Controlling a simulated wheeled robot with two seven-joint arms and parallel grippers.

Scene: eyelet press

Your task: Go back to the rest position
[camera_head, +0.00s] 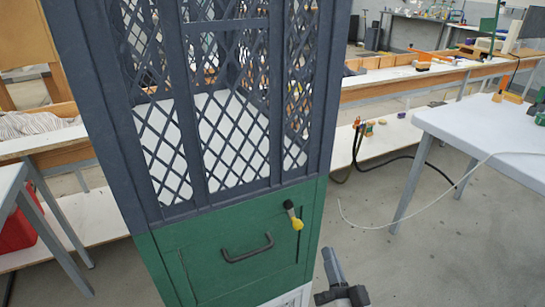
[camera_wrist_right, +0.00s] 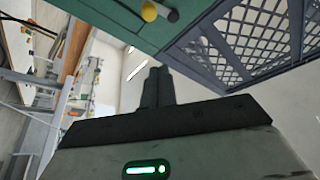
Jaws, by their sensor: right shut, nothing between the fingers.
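My right gripper (camera_head: 329,254) shows at the lower edge of the head view, to the right of the press's green lower panel (camera_head: 215,220) and apart from it. In the right wrist view its two dark fingers (camera_wrist_right: 157,75) are together with nothing between them. The panel carries a black bar handle (camera_head: 247,250) and a small black and yellow part (camera_head: 294,216) near its right edge. That part also shows at the top of the right wrist view (camera_wrist_right: 150,12). My left gripper is not in view.
A dark mesh cage (camera_head: 190,195) stands above the green panel. A white table (camera_head: 480,130) stands at the right, with a thin pale cable hanging off it. A grey table (camera_head: 12,185) and a red bin (camera_head: 18,230) are at the left. Floor shows clear at the lower right.

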